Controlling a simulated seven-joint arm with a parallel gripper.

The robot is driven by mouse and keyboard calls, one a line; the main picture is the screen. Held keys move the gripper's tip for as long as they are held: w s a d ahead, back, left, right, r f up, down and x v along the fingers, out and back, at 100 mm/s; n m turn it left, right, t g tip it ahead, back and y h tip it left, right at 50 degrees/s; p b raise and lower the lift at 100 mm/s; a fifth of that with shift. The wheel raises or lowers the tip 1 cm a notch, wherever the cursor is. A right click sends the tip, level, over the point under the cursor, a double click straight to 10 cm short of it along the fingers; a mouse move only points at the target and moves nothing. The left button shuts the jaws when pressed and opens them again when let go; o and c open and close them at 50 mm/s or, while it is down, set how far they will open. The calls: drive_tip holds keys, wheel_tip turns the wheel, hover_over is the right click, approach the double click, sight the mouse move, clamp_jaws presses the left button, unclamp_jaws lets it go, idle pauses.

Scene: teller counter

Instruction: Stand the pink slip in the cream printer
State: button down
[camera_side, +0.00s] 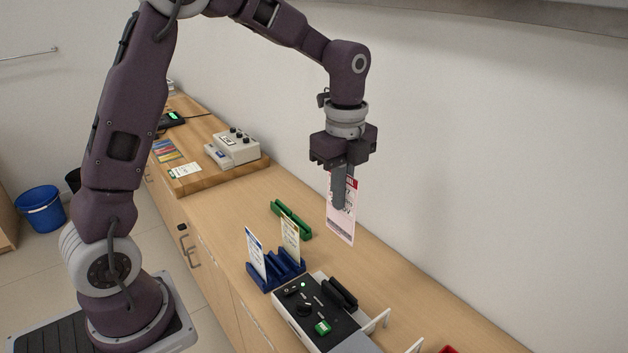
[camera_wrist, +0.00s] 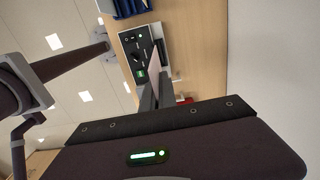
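The pink slip (camera_side: 341,226), a flat card with a red band and dark print, hangs upright from my gripper (camera_side: 340,203). My gripper is shut on its upper part, above the counter, and the slip's lower edge is free in the air. In the wrist view the fingers (camera_wrist: 157,100) point towards the counter and the slip shows only as a thin edge, if at all. A cream machine (camera_side: 238,146) with dark knobs stands on a wooden board at the far left. A pale machine with a black top (camera_side: 312,309) stands below the slip, nearer the camera. Which one is the printer I cannot tell.
A blue rack (camera_side: 274,274) holds a white-and-blue card (camera_side: 256,254) and a cream card (camera_side: 290,241). A green slotted holder (camera_side: 291,219) lies behind it. White uprights (camera_side: 377,321) and a red object (camera_side: 449,349) are at the front right. The wall runs along the right.

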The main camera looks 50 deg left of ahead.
drive_tip(key=shift+d+f, duration=0.2)
drive_tip(key=shift+d, duration=0.6)
wheel_tip(320, 180, down, 10)
drive_tip(key=shift+a+f, duration=0.15)
drive_tip(key=shift+f, duration=2.15)
drive_tip(key=shift+f, duration=1.9)
drive_tip(key=c, duration=1.6)
unclamp_jaws()
